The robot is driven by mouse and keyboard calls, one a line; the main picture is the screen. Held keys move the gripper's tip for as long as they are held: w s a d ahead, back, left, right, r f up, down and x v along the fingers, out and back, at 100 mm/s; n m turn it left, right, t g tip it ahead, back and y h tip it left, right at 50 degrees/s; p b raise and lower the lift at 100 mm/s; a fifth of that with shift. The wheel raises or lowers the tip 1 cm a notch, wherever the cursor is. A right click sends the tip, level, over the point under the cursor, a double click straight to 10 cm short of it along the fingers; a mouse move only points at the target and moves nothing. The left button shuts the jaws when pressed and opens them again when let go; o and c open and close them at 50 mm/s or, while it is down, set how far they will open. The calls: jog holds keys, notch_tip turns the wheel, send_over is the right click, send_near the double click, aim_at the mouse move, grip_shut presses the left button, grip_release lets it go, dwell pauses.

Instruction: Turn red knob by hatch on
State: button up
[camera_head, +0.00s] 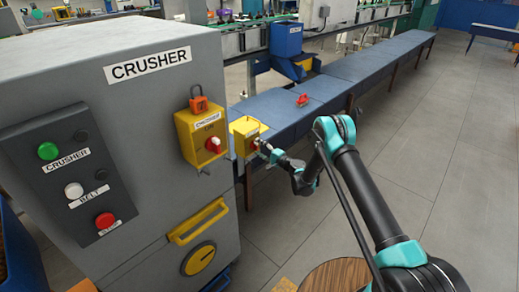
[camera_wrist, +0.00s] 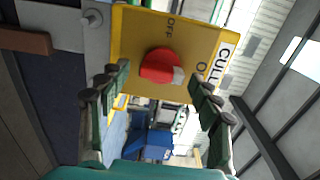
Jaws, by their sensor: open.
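A yellow switch box (camera_wrist: 135,40) with a red knob (camera_wrist: 162,66) faces my wrist camera. It carries the word OFF, a partly hidden label starting with O, and a white plate starting "CULL". The knob's pale mark is at its right side in that view. My gripper (camera_wrist: 158,82) is open, its fingers on either side of the knob's lower part in the picture; contact cannot be told. In the head view this box (camera_head: 241,132) is beside the crusher, with my gripper (camera_head: 266,150) at its face. Another yellow box (camera_head: 187,135) with a red knob (camera_head: 214,144) is on the crusher.
The grey crusher cabinet (camera_head: 130,100) has a button panel (camera_head: 70,165), an orange padlock (camera_head: 199,104) and a yellow-handled hatch (camera_head: 198,221). A blue conveyor table (camera_head: 345,72) runs to the back, with a small red object (camera_head: 302,100) on it. Floor (camera_head: 455,125) at right is clear.

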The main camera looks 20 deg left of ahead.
jog(key=v, duration=0.7)
jog(key=shift+d, duration=0.2)
jog(key=d+r+n+h, duration=0.2)
jog(key=d+r+h, duration=0.1)
jog(key=d+r, duration=0.75)
jog(key=s+d+r+n+g+h, duration=0.1)
jog(key=s+d+r+h, duration=0.15)
jog(key=d+r, duration=0.3)
jog(key=s+d+r+n+h, duration=0.1)
jog(key=s+d+r, duration=0.3)
jog(key=d, duration=0.2)
jog(key=s+d+f+g+h, duration=0.1)
jog(key=s+d+h, duration=0.9)
jog(key=s+d, duration=1.9)
jog(key=shift+s+f+n+g, duration=0.3)
jog(key=shift+s+f, duration=0.1)
jog(key=shift+s, duration=0.75)
